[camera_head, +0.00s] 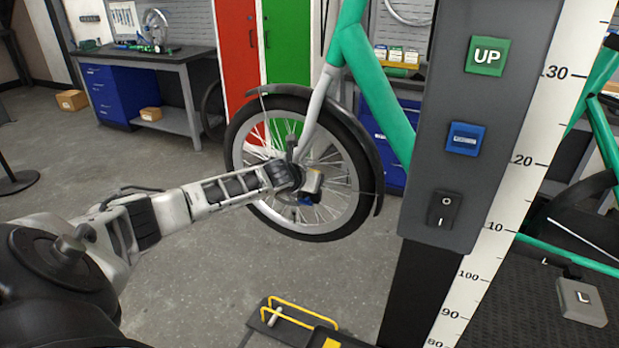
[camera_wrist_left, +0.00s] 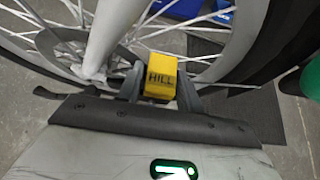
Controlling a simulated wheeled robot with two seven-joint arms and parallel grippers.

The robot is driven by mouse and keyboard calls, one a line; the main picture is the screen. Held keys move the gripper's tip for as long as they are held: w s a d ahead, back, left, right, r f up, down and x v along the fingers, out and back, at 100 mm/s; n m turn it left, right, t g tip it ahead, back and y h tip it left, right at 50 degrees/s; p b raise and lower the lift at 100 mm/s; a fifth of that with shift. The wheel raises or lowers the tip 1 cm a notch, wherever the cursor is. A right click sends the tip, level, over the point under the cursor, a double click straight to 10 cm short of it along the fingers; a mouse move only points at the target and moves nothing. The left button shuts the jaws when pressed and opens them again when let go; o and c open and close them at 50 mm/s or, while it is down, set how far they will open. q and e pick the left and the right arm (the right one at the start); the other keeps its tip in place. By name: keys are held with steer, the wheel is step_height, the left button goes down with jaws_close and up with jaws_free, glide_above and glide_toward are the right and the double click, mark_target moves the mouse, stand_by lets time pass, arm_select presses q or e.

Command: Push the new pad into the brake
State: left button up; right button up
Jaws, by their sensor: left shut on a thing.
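My left gripper (camera_head: 294,180) reaches in from the left to the hub of the front wheel (camera_head: 353,203). In the left wrist view its two fingers (camera_wrist_left: 160,90) are shut on a yellow block (camera_wrist_left: 160,76) marked HILL, which I take to be the pad. The block is close in front of the spokes, right of the grey fork leg (camera_wrist_left: 108,32) and the brake disc (camera_wrist_left: 65,48). I cannot tell whether it touches the brake, whose pad opening is not clearly visible. The wrist hides much of the hub in the head view. My right gripper is not in view.
A green frame (camera_head: 372,80) rises above the wheel. A grey control column with an UP button (camera_head: 486,56) and a white scale (camera_head: 535,110) stands at right. A yellow-railed stand (camera_head: 300,310) is on the floor below. A workbench (camera_head: 150,55) stands behind left; floor left is mostly clear.

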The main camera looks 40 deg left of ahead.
arm_select(q)
steer(key=shift+f+b, duration=0.4)
steer(key=shift+f, duration=0.55)
steer(key=shift+s+f, duration=0.1)
steer(key=shift+f, duration=0.1)
